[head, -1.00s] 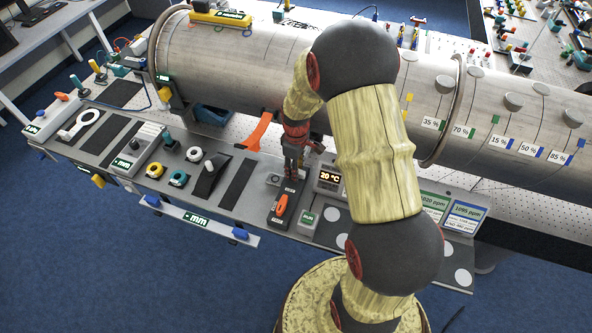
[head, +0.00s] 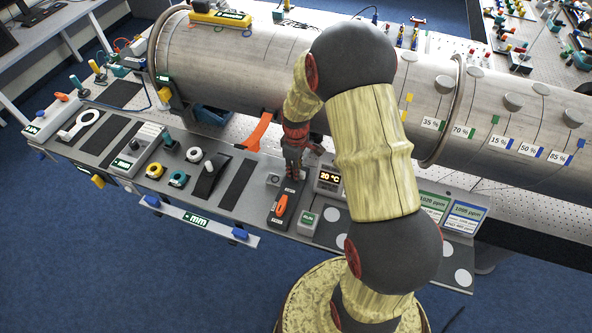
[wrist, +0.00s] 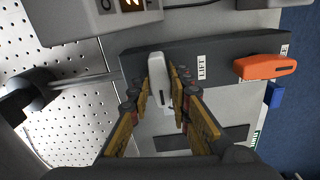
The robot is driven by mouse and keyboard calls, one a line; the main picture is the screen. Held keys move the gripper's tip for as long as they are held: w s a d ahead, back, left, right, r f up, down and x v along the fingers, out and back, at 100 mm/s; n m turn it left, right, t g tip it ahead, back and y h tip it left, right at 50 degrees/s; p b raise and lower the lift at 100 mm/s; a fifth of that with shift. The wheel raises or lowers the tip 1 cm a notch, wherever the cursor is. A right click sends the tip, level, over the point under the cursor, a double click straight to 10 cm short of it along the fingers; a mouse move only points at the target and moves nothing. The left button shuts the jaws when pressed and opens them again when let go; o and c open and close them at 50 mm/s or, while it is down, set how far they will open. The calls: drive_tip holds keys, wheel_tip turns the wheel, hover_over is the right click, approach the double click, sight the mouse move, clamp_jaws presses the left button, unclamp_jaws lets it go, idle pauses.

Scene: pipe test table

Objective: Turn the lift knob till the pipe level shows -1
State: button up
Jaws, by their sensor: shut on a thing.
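The lift knob (wrist: 156,66) is a white lever on a dark panel (wrist: 222,48) marked LIFT, seen in the wrist view. My gripper (wrist: 160,92) has its two fingers on either side of this knob and is shut on it. In the head view my gripper (head: 293,172) points down at the back end of the dark panel and hides the knob. A yellow level (head: 218,17) with a small green display sits on top of the big metal pipe (head: 235,62). Its reading is too small to make out.
An orange lever (wrist: 265,67) is on the same panel, beside the LIFT label.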

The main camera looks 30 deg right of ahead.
clamp_jaws()
drive_tip(key=m, duration=0.4)
drive_tip(key=shift+m, duration=2)
drive_tip(key=o, duration=0.9)
unclamp_jaws()
drive_tip(key=shift+o, duration=0.2)
wheel_tip(320, 180, up, 12)
